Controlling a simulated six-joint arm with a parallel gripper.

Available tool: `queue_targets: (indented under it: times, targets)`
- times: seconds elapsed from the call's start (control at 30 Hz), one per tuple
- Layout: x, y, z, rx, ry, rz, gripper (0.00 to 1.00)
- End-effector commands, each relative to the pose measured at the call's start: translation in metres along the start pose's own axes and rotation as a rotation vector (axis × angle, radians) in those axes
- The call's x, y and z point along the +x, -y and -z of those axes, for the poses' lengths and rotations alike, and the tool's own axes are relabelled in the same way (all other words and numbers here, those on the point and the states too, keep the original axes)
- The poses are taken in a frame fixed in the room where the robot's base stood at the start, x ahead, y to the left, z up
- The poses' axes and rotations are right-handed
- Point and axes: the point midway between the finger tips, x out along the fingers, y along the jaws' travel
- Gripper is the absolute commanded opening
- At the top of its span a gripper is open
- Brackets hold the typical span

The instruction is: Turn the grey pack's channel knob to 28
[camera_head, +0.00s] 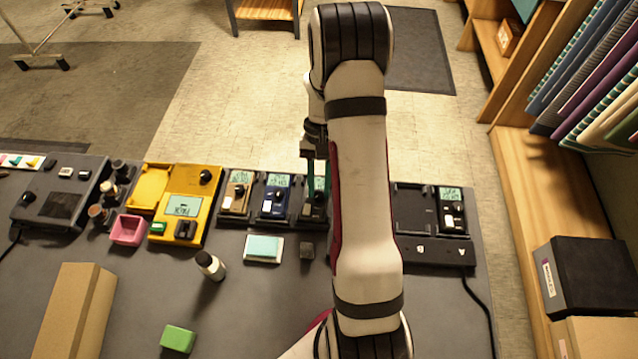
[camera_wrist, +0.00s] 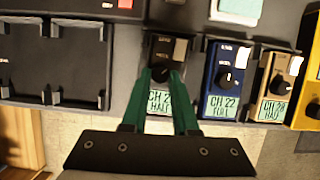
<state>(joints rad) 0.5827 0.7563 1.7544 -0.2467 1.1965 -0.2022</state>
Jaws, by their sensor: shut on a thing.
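The grey pack (camera_wrist: 163,48) sits in the charger row beneath my gripper (camera_wrist: 161,76) in the wrist view. My green fingers are closed around its dark channel knob (camera_wrist: 160,73). Its green display (camera_wrist: 159,98) shows "CH 2" and "HALF", and the fingers partly cover it, so I cannot read the full number. In the head view the grey pack (camera_head: 313,211) is partly behind my gripper (camera_head: 316,190).
Empty bays (camera_wrist: 50,60) lie on the other side. Another dark pack (camera_head: 452,212) stands right of my arm.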

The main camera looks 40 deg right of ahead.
Motion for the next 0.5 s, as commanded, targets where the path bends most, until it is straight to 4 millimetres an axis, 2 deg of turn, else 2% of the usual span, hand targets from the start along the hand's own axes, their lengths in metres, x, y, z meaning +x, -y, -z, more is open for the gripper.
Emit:
queue_targets:
  times: [0.27, 0.5]
  targets:
    - [-0.0002, -0.0015, 0.0001, 0.087, 0.0, 0.036, 0.0]
    - [-0.0002, -0.0033, -0.0004, 0.248, 0.0, 0.103, 0.0]
